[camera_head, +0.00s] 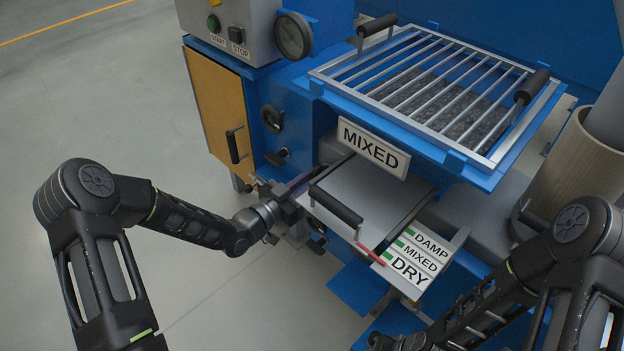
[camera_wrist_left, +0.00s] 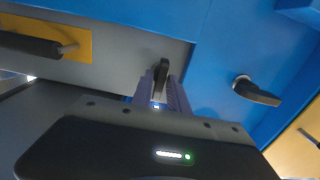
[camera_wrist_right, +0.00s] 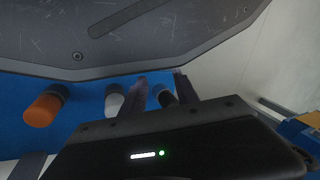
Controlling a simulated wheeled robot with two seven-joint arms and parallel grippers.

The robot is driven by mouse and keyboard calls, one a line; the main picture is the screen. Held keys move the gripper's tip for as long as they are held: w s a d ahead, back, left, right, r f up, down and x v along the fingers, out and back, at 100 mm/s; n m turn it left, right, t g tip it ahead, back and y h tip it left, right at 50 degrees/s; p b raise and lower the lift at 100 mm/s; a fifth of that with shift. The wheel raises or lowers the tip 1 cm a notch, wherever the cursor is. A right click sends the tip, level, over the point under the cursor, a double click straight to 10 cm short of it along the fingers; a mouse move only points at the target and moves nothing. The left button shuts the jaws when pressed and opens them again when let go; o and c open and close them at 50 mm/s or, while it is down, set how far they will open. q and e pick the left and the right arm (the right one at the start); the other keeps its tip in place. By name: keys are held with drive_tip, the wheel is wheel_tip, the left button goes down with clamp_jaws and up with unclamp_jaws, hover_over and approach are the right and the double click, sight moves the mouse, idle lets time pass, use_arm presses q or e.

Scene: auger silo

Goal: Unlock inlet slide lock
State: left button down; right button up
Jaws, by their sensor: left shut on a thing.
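The inlet slide (camera_head: 370,187) is a grey plate with a black bar handle (camera_head: 336,206) under the MIXED sign. My left gripper (camera_head: 303,181) is at the left side of the slide, by the blue frame. In the left wrist view its fingers (camera_wrist_left: 159,92) are shut on a small black lever (camera_wrist_left: 161,72), which looks like the slide lock; it stands about upright against a grey plate. The fingers hide its lower end. My right gripper (camera_wrist_right: 158,85) has its fingers apart and empty, low near the front of the machine; its tips are hard to see in the head view.
A DAMP, MIXED, DRY label plate (camera_head: 415,262) with a red pointer sits right of the slide. A barred grate (camera_head: 435,85) lies above. A second black lever (camera_wrist_left: 257,92) is to the right in the left wrist view. Orange (camera_wrist_right: 43,110), white and black knobs stand near my right gripper.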

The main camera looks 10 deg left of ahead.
idle(0.4)
use_arm(q)
drive_tip(key=c, duration=1.5)
unclamp_jaws()
drive_tip(key=p+v, duration=0.2)
drive_tip(key=v, duration=0.6)
